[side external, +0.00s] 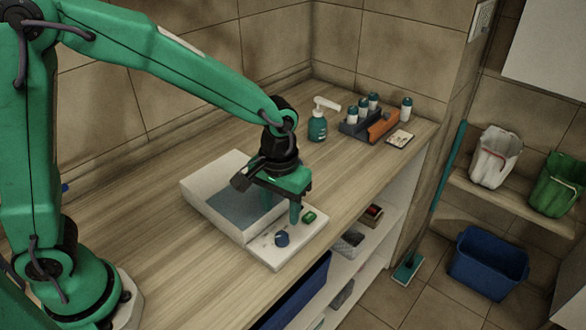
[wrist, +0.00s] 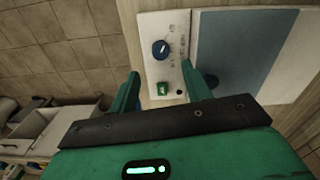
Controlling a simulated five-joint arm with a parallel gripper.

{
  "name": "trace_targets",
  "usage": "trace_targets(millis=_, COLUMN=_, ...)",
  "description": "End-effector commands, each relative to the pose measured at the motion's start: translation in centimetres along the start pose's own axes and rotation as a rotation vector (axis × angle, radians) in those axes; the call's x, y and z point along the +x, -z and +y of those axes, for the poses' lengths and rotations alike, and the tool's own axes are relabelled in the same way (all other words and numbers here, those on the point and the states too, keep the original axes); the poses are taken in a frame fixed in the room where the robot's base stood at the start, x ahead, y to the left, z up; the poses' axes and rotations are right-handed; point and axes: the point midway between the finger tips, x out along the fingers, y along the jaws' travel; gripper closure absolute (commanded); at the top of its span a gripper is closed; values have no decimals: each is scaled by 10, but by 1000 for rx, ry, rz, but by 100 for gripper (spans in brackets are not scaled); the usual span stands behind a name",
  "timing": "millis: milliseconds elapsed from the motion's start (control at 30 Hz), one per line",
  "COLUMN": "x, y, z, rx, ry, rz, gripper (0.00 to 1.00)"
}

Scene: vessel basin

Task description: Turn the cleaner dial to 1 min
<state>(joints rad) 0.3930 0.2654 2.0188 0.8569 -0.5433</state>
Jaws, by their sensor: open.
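The cleaner dial (side external: 282,239) is a dark blue round knob on the white control panel (side external: 268,252) at the near end of the basin unit. In the wrist view the dial (wrist: 160,49) carries a short white slanted mark; the scale print beside it is too small to read. My gripper (side external: 281,211) is open and empty, pointing down above the panel side of the basin. In the wrist view my gripper (wrist: 160,69) has its green fingers spread, with the dial ahead of and between the line of the tips, apart from both.
A green switch (side external: 309,216) sits on the panel beside the dial, close to one finger. The white basin (side external: 215,217) holds grey-blue liquid. A pump bottle (side external: 317,127) and a caddy of small bottles (side external: 358,128) stand farther back.

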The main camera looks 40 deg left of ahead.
Motion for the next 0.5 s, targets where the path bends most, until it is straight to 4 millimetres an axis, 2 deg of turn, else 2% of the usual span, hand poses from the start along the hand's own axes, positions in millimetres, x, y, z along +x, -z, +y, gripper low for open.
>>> trace_targets(millis=267, x=16, y=-1, z=-1, rx=1, ry=2, rz=-3, gripper=52)
trace_targets(millis=500, x=45, y=-1, z=-1, rx=1, ry=3, rz=-4, gripper=52)
